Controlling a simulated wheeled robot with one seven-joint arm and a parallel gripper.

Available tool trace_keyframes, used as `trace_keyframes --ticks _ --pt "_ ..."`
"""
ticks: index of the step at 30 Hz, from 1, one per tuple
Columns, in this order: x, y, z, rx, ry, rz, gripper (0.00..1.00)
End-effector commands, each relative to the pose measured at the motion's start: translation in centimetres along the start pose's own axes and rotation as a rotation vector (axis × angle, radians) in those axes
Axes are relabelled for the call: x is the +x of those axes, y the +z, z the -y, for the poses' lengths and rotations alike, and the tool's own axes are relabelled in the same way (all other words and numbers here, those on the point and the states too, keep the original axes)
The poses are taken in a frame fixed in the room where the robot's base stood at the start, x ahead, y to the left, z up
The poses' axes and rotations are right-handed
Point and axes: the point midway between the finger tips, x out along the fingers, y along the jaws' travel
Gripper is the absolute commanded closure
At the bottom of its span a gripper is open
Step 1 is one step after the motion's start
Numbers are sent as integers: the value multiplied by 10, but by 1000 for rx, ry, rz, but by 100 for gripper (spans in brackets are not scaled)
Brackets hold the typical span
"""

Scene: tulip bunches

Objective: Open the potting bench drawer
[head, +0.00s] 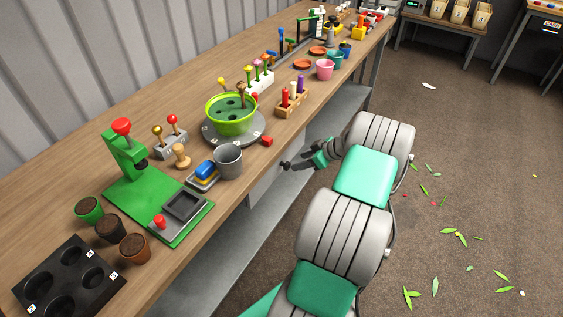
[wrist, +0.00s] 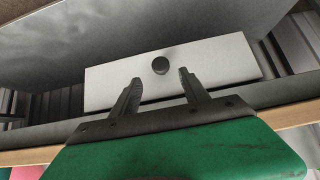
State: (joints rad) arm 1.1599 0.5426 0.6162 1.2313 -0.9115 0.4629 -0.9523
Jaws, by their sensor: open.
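The potting bench drawer (wrist: 215,62) shows in the wrist view as a pale grey front panel with a round dark knob (wrist: 160,65) near its middle. In the head view the drawer (head: 262,185) sits under the bench's front edge, partly hidden by my arm. It appears shut. My gripper (wrist: 158,85) is open, with its two fingers pointing at the drawer, one on either side of the knob's line. The knob looks a little beyond the fingertips, not gripped. In the head view my gripper (head: 286,165) is close to the drawer front.
The wooden bench top (head: 60,190) carries a green pot (head: 230,117) on a turntable, a grey cup (head: 228,161), a green press (head: 125,155) and a black tray (head: 68,280). A grey lower shelf (head: 235,240) runs beneath. The floor (head: 460,150) at right is open, with scattered leaves.

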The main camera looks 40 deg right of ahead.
Motion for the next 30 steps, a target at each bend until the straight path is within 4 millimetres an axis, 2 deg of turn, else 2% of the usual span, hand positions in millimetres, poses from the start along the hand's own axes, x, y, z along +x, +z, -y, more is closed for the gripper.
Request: trace_keyframes --ticks 12,15,22,30 --pt "68 -1 0 0 -1 1 47" --pt "73 -1 0 0 0 1 47" --pt "74 -1 0 1 1 2 48" --pt "74 -1 0 1 1 2 70"
